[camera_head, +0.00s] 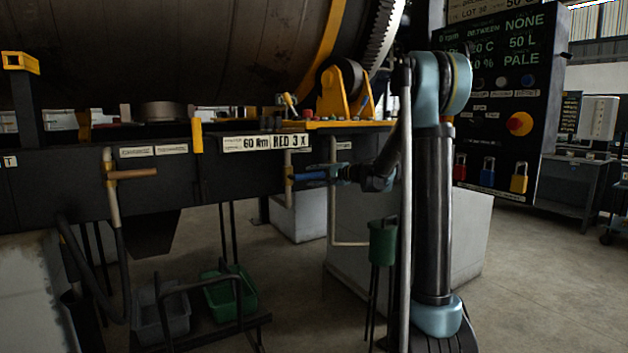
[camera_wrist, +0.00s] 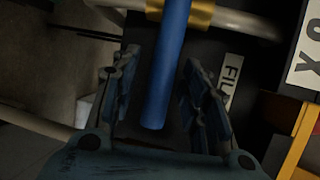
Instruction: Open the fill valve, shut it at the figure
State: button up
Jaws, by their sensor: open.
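The fill valve's blue lever (camera_head: 308,176) sticks out to the right from a brass fitting on a thin pale vertical pipe (camera_head: 289,160), below the drum. It lies across the pipe. In the wrist view the blue lever (camera_wrist: 165,75) runs down from the brass collar (camera_wrist: 188,12), and its free end sits between my fingers. My gripper (camera_head: 336,173) is open around the lever's end; in the wrist view the gripper (camera_wrist: 160,85) shows gaps on both sides. A label partly reading "FIL" (camera_wrist: 232,80) is beside it. The display board (camera_head: 520,60) shows "50 L", "NONE" and "PALE".
Another valve with a tan handle (camera_head: 133,173) is at the left. A green bin (camera_head: 230,292) and grey bin (camera_head: 160,310) stand below on a rack. A green can on a stand (camera_head: 382,243) is close under my arm. Open floor lies at the right.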

jog(key=shift+w+a+f, duration=0.1)
jog(key=shift+w+a, duration=0.2)
jog(key=shift+a, duration=0.1)
grip_shut()
jog(key=shift+f, duration=0.1)
